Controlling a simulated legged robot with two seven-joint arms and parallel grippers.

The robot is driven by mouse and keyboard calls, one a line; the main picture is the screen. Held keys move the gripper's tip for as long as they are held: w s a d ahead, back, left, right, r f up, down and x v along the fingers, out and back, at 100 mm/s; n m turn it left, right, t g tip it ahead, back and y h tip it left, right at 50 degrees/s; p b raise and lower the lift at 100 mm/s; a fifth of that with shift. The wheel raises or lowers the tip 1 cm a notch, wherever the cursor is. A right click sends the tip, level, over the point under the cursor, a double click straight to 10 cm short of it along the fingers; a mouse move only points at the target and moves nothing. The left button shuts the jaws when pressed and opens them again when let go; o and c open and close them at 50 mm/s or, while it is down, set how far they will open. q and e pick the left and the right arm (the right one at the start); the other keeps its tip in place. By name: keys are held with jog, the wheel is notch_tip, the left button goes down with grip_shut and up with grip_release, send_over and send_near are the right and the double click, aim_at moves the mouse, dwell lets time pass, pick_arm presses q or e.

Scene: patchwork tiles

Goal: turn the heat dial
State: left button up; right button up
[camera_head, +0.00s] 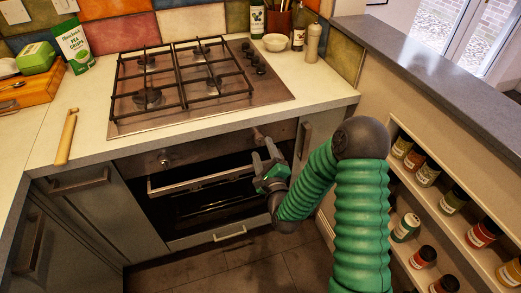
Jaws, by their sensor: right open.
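The oven front has a dial (164,160) at the left of its control panel. A second dial (258,136) is at the right of the panel. I cannot tell from markings which one is the heat dial. My right gripper (263,155) is open in front of the panel's right part, with its fingertips just below the right dial. Whether the fingers touch the dial is unclear. Nothing shows between the fingers. My left gripper is not in view.
The oven handle (200,180) runs below the panel, close to the gripper. A gas hob (185,80) with several knobs is on the counter above. A spice shelf (465,215) stands at the right.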

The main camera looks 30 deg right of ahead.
aim_at(260, 143)
jog(key=x, duration=0.3)
jog(key=shift+w, duration=0.25)
grip_shut()
